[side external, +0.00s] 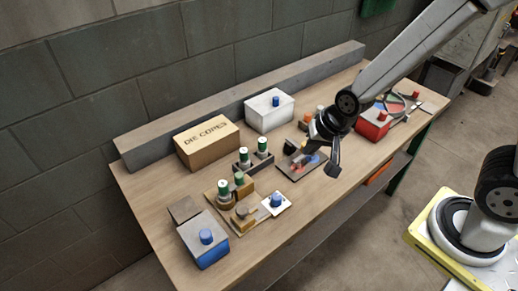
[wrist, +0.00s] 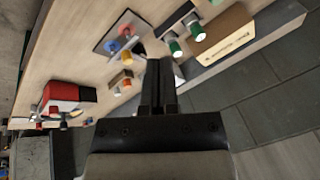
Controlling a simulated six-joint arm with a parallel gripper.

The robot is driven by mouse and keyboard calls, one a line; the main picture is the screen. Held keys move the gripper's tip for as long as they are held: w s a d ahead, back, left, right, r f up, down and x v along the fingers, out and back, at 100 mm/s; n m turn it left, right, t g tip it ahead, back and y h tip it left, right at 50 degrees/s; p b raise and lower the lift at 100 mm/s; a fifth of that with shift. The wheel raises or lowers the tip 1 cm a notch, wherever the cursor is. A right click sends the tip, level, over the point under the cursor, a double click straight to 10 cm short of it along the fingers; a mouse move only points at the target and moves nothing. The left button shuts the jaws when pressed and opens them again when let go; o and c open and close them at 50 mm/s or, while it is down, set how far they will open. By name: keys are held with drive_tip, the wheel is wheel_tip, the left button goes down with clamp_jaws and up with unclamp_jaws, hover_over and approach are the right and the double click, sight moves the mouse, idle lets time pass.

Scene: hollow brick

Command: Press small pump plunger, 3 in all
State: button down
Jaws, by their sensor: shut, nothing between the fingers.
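Several knob-topped pieces stand on the bench, and I cannot tell for sure which is the small pump. In the side view, a small white base with a blue knob (side external: 277,200) sits near the front edge. A blue-and-grey box (side external: 209,255) with a blue knob is at front left. A white box (side external: 268,112) with a blue knob is at the back, and a red box (side external: 371,127) with a red knob is at right. My gripper (side external: 305,160) is above a dark plate with red and blue round parts; the plate also shows in the wrist view (wrist: 105,45). My gripper (wrist: 160,62) is shut and empty there.
A cardboard box (side external: 207,146) and a long grey beam (side external: 240,100) line the back. Green-and-white cylinders (side external: 262,147) stand in holders at the middle and front left. Orange pieces (wrist: 123,84) stand near the fingers in the wrist view. Bare wood lies front right of the plate.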

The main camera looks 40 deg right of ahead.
drive_tip(key=w+a+f+m+t, duration=0.2)
drive_tip(key=w+a+f+m, duration=0.15)
drive_tip(key=a+m, duration=0.35)
drive_tip(key=m+t+y, duration=0.1)
drive_tip(key=m+t, duration=0.1)
drive_tip(key=m, duration=0.9)
hover_over(245, 211)
drive_tip(key=shift+f, duration=1.4)
drive_tip(key=shift+f, duration=0.1)
drive_tip(key=shift+f, duration=4.3)
